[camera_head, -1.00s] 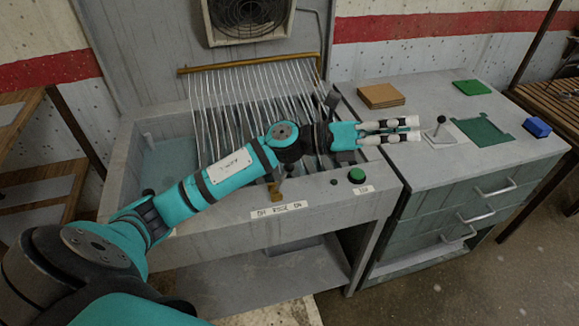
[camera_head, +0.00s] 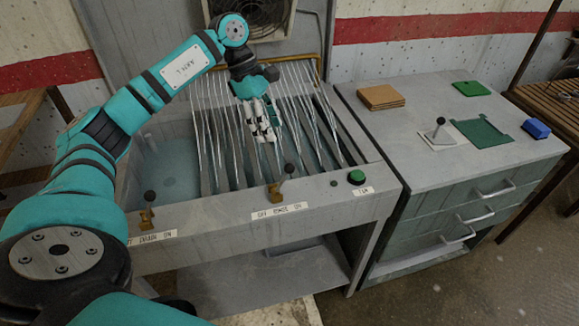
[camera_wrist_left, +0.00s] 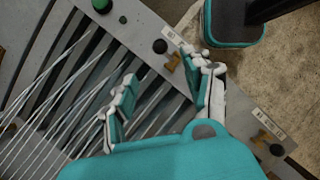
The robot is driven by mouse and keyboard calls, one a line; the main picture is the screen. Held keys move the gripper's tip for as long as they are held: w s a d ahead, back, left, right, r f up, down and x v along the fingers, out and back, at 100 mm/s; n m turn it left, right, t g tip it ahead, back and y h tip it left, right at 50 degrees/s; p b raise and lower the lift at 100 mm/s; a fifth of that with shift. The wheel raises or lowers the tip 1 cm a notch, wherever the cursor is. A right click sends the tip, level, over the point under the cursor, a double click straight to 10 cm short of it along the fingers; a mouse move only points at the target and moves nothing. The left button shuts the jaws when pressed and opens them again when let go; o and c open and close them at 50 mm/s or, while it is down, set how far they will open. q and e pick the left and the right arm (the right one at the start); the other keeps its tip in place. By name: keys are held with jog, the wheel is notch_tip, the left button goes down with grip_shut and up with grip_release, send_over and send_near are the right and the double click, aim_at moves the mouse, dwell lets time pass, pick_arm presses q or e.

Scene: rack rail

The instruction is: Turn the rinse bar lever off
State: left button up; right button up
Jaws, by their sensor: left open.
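The rinse lever (camera_head: 275,192) is a brass piece with a black knob (camera_head: 289,169) on the sink's front ledge. Its knob leans right, toward the ON end of the OFF RINSE ON label (camera_head: 279,211). Thin pale water streams (camera_head: 300,100) run from the brass bar (camera_head: 185,86) over the slatted rack. My left gripper (camera_head: 262,136) is open and empty above the rack, behind the lever and apart from it, fingers pointing down. In the left wrist view its two fingers (camera_wrist_left: 168,78) are spread, with the lever's knob (camera_wrist_left: 160,46) beyond them.
The drain lever (camera_head: 147,216) stands left on the same ledge. A green button (camera_head: 356,176) and small dark knob are to the right. The right counter (camera_head: 400,130) holds a brown stack, green pieces, a blue block and a black-knobbed lever.

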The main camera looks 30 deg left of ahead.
aim_at(289, 168)
pick_arm(q)
jog(key=p+x, duration=0.3)
jog(key=x, duration=1)
jog(key=shift+s+f, duration=0.1)
jog(key=shift+f, duration=0.05)
jog(key=shift+c, duration=0.4)
jog(key=c, duration=0.9)
grip_shut()
